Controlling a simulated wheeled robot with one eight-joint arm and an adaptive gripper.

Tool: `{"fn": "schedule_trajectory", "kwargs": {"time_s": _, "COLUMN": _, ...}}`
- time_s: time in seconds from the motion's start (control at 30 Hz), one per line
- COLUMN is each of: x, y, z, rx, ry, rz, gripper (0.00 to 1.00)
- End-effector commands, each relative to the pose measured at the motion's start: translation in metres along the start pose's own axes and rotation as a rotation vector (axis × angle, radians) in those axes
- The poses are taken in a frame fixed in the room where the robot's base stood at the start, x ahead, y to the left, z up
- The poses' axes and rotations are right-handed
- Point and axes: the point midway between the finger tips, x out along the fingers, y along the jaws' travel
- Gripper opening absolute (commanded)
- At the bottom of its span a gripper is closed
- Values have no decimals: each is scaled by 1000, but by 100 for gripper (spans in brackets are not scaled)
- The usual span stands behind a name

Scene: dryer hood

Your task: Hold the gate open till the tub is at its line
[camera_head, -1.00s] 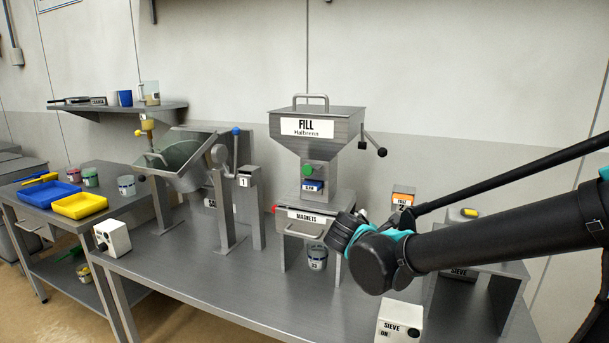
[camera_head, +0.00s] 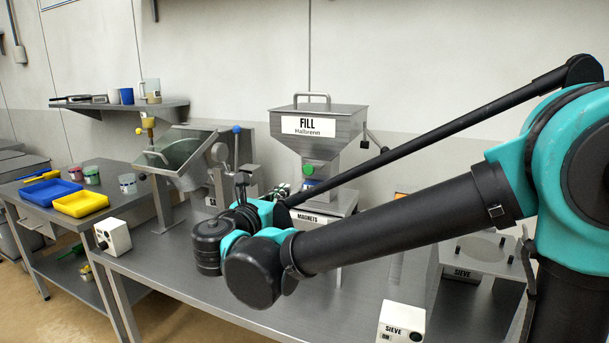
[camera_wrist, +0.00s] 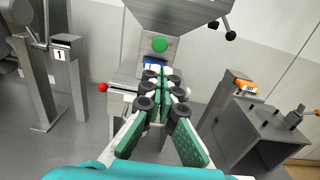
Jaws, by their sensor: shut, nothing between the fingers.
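The FILL hopper (camera_head: 319,117) stands on the bench; in the wrist view its lower end (camera_wrist: 180,12) is at the top. A round green part (camera_head: 317,169) sits on its neck, above a small blue part (camera_wrist: 151,67). I cannot tell which of these is the gate. My gripper (camera_wrist: 162,76) is shut and empty, its fingertips in front of the blue part in the wrist view; I cannot tell if they touch. In the head view my gripper (camera_head: 283,189) is left of the hopper neck, partly behind my arm. The tub under the hopper is hidden.
The MAGNETS housing (camera_head: 314,218) is below the neck, with a red knob (camera_wrist: 102,87) at its left. A post marked 1 (camera_wrist: 66,75) stands left. An orange-labelled box (camera_wrist: 245,86) and a grey stand (camera_wrist: 262,128) are right.

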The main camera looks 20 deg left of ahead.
Motion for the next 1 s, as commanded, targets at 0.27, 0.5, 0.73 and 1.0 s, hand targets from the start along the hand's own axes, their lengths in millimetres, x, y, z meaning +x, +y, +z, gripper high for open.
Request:
{"fn": "schedule_trajectory", "kwargs": {"time_s": 0.27, "x": 0, "y": 0, "z": 0, "rx": 1, "ry": 1, "rz": -1, "gripper": 0}}
{"fn": "schedule_trajectory", "kwargs": {"time_s": 0.5, "x": 20, "y": -1, "z": 0, "rx": 1, "ry": 2, "rz": -4, "gripper": 0}}
{"fn": "schedule_trajectory", "kwargs": {"time_s": 0.73, "x": 64, "y": -2, "z": -1, "rx": 2, "ry": 2, "rz": -6, "gripper": 0}}
{"fn": "schedule_trajectory", "kwargs": {"time_s": 1.0, "x": 113, "y": -2, "z": -1, "rx": 2, "ry": 2, "rz": -5, "gripper": 0}}
